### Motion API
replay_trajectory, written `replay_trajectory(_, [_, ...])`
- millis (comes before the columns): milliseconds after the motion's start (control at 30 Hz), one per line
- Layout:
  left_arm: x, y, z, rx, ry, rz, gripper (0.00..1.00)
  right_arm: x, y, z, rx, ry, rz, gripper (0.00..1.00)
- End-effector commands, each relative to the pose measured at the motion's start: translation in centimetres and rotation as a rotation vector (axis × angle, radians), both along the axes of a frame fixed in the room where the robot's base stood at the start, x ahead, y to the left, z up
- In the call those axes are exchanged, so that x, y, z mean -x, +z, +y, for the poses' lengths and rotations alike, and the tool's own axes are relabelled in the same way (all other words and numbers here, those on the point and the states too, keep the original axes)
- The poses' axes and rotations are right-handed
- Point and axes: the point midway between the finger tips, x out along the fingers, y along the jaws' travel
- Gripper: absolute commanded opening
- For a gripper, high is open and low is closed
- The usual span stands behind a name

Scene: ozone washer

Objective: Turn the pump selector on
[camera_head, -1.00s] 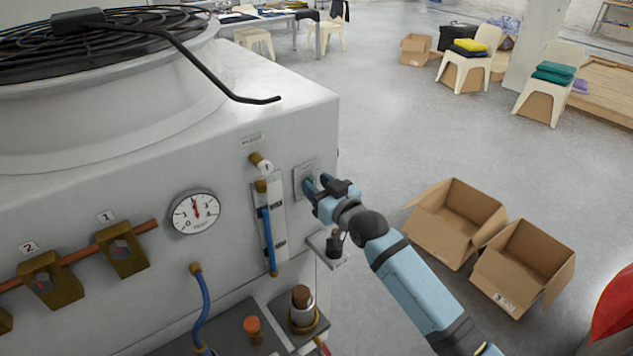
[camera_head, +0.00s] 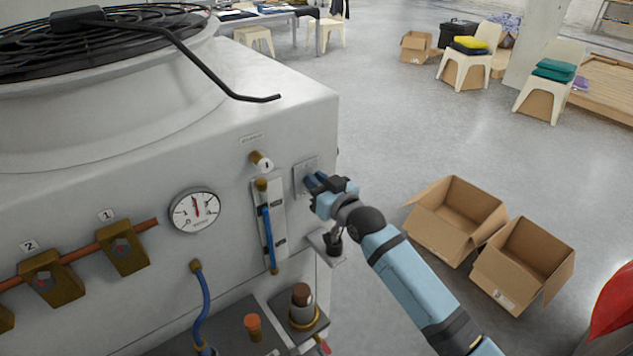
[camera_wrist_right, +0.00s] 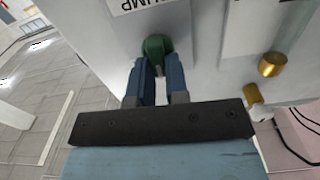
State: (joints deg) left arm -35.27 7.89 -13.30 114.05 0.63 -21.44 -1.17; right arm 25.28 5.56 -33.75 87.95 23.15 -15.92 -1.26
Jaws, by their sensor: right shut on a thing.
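The pump selector is a dark green knob (camera_wrist_right: 157,48) on the machine's pale front panel, just below a label that ends in "UMP" in the right wrist view. My right gripper (camera_wrist_right: 158,72) is shut on this knob, with its two blue fingers against the knob's sides. In the head view my right gripper (camera_head: 314,184) reaches a small grey plate (camera_head: 299,179) near the machine's right edge and hides the knob there. My left gripper is not in view.
The grey machine (camera_head: 120,200) fills the left side. A round gauge (camera_head: 195,211), a blue sight tube (camera_head: 267,235) and a brass-and-white fitting (camera_head: 262,162) sit left of my right gripper. Open cardboard boxes (camera_head: 455,215) stand on the floor to the right.

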Motion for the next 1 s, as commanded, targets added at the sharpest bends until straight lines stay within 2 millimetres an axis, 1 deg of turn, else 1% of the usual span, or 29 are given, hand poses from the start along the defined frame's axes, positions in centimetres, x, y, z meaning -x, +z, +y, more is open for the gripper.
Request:
replay_trajectory(267, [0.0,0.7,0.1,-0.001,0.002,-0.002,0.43,-0.1,0.0,-0.2,-0.151,-0.001,0.111,0.0])
replay_trajectory(1000, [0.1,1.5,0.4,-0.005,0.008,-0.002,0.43,-0.5,-0.5,-0.6,-0.719,-0.001,0.524,0.0])
